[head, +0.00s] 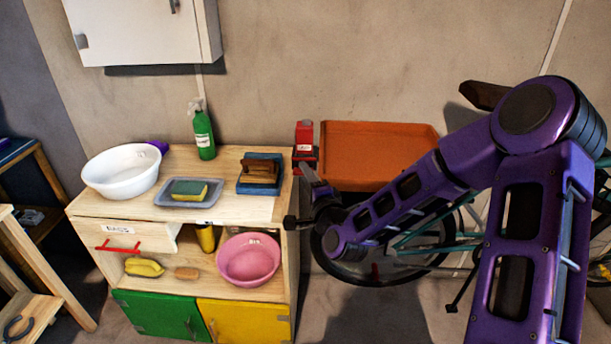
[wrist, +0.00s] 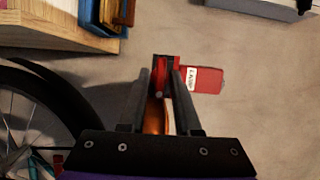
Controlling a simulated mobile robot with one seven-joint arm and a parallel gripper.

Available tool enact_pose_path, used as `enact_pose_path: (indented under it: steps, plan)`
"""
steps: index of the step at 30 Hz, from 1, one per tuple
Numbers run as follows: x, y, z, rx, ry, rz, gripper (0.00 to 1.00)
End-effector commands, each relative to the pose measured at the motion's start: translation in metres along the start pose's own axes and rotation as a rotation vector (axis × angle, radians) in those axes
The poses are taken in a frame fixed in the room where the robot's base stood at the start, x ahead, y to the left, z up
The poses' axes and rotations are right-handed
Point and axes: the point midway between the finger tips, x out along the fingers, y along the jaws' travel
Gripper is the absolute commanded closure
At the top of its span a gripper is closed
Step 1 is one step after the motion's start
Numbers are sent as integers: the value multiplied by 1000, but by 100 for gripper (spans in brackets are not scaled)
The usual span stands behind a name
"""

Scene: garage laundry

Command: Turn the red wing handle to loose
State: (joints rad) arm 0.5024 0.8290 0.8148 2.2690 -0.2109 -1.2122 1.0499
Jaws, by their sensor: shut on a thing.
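The red wing handle (wrist: 166,64) shows between my fingertips in the wrist view. My gripper (wrist: 168,82) is shut on it, with one dark finger on each side; the fingers hide part of it. A red plate with a white label (wrist: 208,80) lies beside the handle against the wall. In the head view the red labelled plate (head: 305,131) is on the wall just left of the orange panel, and my gripper (head: 306,170) reaches up to the red handle below it. My fingers cover much of the handle there, so its exact angle is hard to tell.
The orange panel (head: 372,136) is right beside the handle, with a bicycle wheel (head: 375,274) below. To the left stands a wooden cabinet (head: 225,208) bearing a white bowl (head: 122,170), a green spray bottle (head: 204,136) and a brush on a blue tray (head: 260,172). A white wall cupboard (head: 140,30) hangs above.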

Motion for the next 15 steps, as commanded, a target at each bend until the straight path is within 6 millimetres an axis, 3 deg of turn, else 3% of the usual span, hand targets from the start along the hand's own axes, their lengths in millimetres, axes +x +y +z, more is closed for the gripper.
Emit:
enact_pose_path:
  steps: [15]
  plan:
    - [1, -4, 2, -317, -2, 125, 100]
